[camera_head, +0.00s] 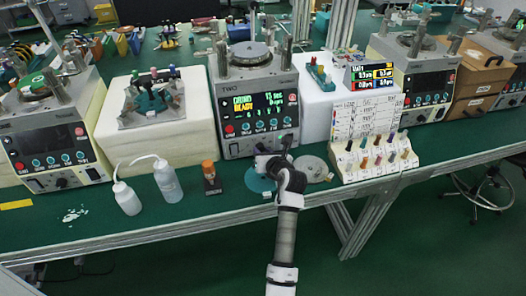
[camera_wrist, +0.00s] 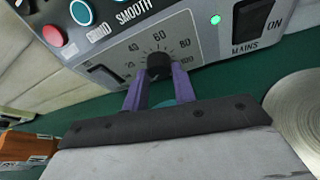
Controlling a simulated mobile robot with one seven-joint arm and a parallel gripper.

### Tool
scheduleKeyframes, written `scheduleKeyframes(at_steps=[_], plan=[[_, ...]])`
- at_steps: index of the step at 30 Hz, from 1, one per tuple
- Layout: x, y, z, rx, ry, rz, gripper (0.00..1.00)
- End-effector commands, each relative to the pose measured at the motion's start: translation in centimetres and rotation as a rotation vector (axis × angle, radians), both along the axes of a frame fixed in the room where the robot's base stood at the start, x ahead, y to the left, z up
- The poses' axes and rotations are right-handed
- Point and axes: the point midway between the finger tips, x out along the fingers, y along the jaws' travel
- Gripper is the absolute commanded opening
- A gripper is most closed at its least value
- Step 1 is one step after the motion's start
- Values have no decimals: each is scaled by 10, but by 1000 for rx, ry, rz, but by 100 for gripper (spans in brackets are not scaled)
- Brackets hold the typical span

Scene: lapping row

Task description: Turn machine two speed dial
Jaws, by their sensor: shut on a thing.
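Machine two (camera_head: 256,95) is a grey lapping machine with "TWO" on its front and a lit screen, in the middle of the bench in the head view. Its speed dial (camera_wrist: 158,62) is a black knob with a printed number scale around it, in the upper middle of the wrist view. My gripper (camera_wrist: 160,80) has purple fingers on both sides of the knob and is shut on it. In the head view my gripper (camera_head: 268,158) is at the machine's lower front, and my arm hides the dial there.
A teal disc (camera_head: 259,181) and a grey disc (camera_head: 312,169) lie on the bench by my arm. A MAINS switch (camera_wrist: 252,20) and a green light (camera_wrist: 215,19) are right of the dial.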

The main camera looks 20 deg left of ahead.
Motion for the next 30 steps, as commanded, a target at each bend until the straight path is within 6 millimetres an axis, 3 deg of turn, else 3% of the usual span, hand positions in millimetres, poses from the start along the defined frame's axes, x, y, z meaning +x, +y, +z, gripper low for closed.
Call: scheduleKeyframes(at_steps=[30], plan=[[3, -4, -4, 593, 400, -2, 4]])
